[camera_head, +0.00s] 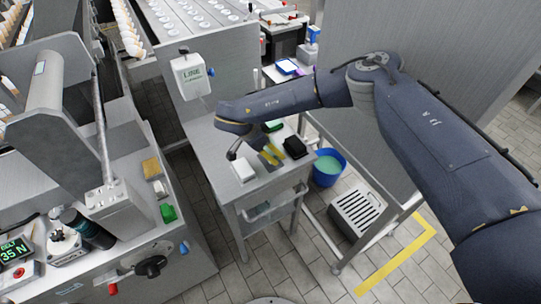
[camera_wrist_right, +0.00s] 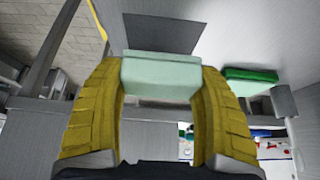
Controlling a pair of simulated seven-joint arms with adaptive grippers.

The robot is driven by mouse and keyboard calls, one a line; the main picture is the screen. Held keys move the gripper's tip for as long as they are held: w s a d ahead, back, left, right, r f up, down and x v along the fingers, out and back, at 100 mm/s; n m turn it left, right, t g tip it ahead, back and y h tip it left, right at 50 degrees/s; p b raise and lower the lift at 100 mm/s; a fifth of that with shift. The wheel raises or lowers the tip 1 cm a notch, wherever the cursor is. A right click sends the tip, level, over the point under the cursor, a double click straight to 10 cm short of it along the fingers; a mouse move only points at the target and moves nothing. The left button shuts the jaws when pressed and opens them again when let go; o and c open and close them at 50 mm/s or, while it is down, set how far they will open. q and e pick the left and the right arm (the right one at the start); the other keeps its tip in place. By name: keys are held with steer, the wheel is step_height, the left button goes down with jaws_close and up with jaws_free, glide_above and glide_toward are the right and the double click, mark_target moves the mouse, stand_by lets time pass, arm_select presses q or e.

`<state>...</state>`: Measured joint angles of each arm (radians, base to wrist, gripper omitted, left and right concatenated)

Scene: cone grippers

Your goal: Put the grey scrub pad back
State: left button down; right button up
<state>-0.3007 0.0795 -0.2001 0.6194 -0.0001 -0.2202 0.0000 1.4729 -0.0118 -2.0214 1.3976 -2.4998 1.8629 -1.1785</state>
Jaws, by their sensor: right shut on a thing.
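My right gripper (camera_head: 270,156) reaches down over the steel cart from the right. In the right wrist view, its two yellow fingers (camera_wrist_right: 160,100) are shut on a pale grey-green block (camera_wrist_right: 160,78). I take this block for the grey scrub pad, though its colour looks very light. In the head view I cannot make the held block out clearly between the fingers. A dark grey rectangle (camera_wrist_right: 165,32) lies on the surface beyond the block in the wrist view. My left gripper is not in view.
The cart top also bears a white block (camera_head: 243,170), a black block (camera_head: 294,147) and a green item (camera_head: 273,126). A blue bucket (camera_head: 328,168) stands beside the cart. A tan pad (camera_head: 152,168) and a green block (camera_head: 168,212) lie on the machine at left.

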steer(key=shift+f, duration=1.85)
steer(key=shift+f, duration=0.1)
steer(key=o, duration=1)
steer(key=shift+f, duration=0.1)
steer(key=shift+o, duration=0.2)
steer(key=v, duration=1.2)
steer(key=shift+r, duration=0.2)
